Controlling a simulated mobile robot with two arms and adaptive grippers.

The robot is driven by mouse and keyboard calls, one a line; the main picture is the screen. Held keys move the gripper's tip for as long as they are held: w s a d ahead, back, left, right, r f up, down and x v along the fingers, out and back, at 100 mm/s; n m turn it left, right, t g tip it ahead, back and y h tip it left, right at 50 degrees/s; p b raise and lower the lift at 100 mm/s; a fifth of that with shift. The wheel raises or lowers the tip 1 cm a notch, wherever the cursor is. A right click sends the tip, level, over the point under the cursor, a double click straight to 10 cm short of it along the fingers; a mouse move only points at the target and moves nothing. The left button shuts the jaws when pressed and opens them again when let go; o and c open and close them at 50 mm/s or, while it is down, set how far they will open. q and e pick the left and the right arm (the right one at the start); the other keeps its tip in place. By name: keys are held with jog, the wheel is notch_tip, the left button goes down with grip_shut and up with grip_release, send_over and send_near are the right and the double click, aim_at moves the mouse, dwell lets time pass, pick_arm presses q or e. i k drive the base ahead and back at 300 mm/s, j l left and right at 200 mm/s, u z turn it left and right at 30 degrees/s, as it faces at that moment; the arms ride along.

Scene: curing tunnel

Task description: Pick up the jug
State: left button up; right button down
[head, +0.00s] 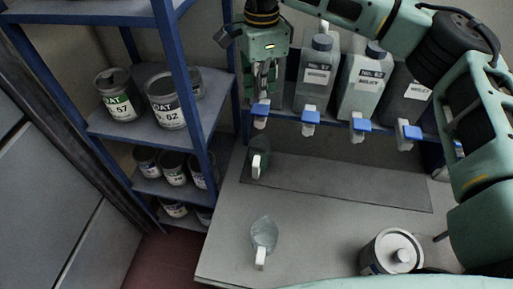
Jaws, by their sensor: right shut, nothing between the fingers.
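A clear jug (264,233) with a pale handle stands on the front part of the grey bench. A second jug (259,157), darker and with a white handle, stands at the left end of the dark strip under the leftmost tap. My right gripper (262,92) points down at the leftmost blue tap (261,109), above the second jug. It is shut with nothing in it; whether it touches the tap I cannot tell. It hides what is behind that tap. My left gripper is not in view.
Grey bottles, one labelled No. 57 (315,75) and one No. 62 (363,85), stand behind a row of blue taps. A lidded tin (392,252) is at the front right. Blue-framed shelves (125,130) with paint cans stand left. The bench middle (330,225) is clear.

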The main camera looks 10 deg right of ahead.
aim_at(260, 145)
jog(key=k+j, duration=0.3)
jog(key=k, duration=0.15)
jog(key=k+j, duration=0.3)
jog(key=k, duration=0.15)
jog(key=k+j, duration=0.25)
jog(key=k, duration=0.25)
